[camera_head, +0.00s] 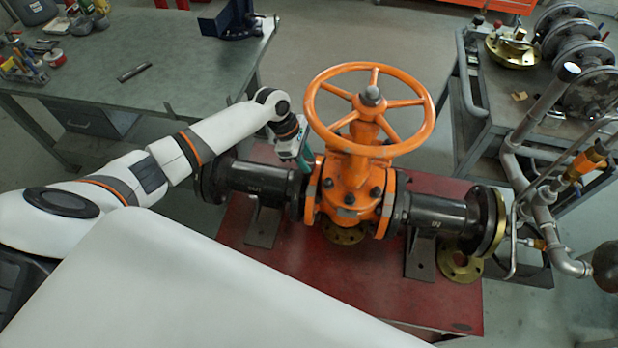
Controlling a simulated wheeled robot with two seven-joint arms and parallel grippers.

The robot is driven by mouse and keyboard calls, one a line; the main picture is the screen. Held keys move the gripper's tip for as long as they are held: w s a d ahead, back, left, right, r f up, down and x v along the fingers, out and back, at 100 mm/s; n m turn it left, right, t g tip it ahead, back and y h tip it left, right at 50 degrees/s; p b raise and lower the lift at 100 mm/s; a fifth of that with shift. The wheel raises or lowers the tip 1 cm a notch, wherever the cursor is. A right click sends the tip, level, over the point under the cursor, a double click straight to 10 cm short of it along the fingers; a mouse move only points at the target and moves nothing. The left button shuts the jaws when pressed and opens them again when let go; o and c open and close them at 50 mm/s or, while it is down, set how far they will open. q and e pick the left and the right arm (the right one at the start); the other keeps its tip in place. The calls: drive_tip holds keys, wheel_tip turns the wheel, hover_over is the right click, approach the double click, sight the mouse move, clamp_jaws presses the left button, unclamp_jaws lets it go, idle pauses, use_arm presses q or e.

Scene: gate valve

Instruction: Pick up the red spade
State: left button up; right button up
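I cannot make out a red spade in this view. The orange gate valve (350,190) with its large handwheel (318,112) stands upright between two dark pipe spools, the left one (262,178) and the right one (438,213). My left arm reaches in from the left. My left gripper (303,160), dark with a green part, points down just left of the valve body, above the left spool's inner flange. Its fingertips are small and partly lost against the flange, so its opening and any contact are unclear. My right gripper is not in view.
The valve sits on a red stand (345,285). Loose brass flange rings lie under the valve (345,236) and at the right (461,268). A green-grey workbench (120,50) with tools is at the left. A cart (500,105) and grey pipework (545,215) are at the right.

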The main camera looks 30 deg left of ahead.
use_arm(q)
clamp_jaws()
drive_tip(key=shift+w, duration=0.1)
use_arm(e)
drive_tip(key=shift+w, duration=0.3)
